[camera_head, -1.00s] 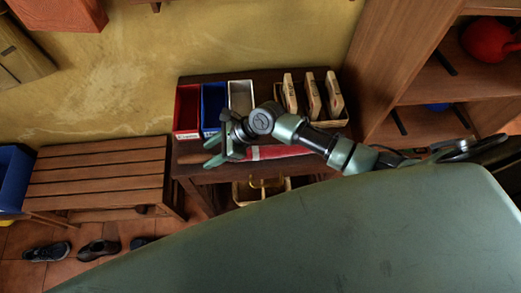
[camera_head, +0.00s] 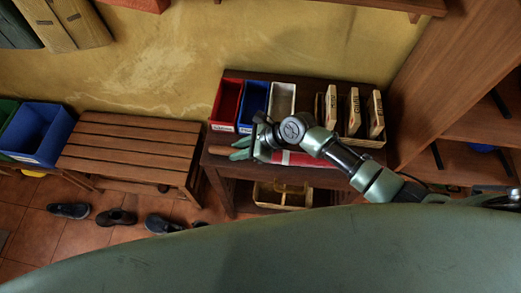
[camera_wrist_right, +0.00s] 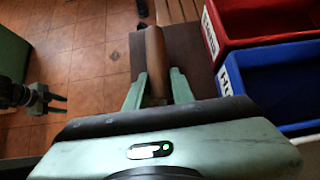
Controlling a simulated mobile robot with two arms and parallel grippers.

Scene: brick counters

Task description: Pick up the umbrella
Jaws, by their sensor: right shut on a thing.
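The umbrella (camera_head: 300,159) lies along the front of the dark wooden table; its red canopy is partly hidden behind my right arm. Its brown wooden handle (camera_wrist_right: 155,62) points away between the fingers in the right wrist view. My right gripper (camera_head: 240,149) is shut on the umbrella near the handle, at table height. In the right wrist view its fingers (camera_wrist_right: 156,92) stand on both sides of the handle. My left gripper (camera_wrist_right: 60,104) shows small at the left of the right wrist view, fingers apart and empty, far from the umbrella.
A red bin (camera_head: 226,106), a blue bin (camera_head: 253,108) and a white bin (camera_head: 282,101) stand behind the umbrella, beside a box holder (camera_head: 367,142). A slatted bench (camera_head: 130,148) is at left, shoes (camera_head: 116,217) on the floor. A wooden shelf (camera_head: 440,100) rises at right.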

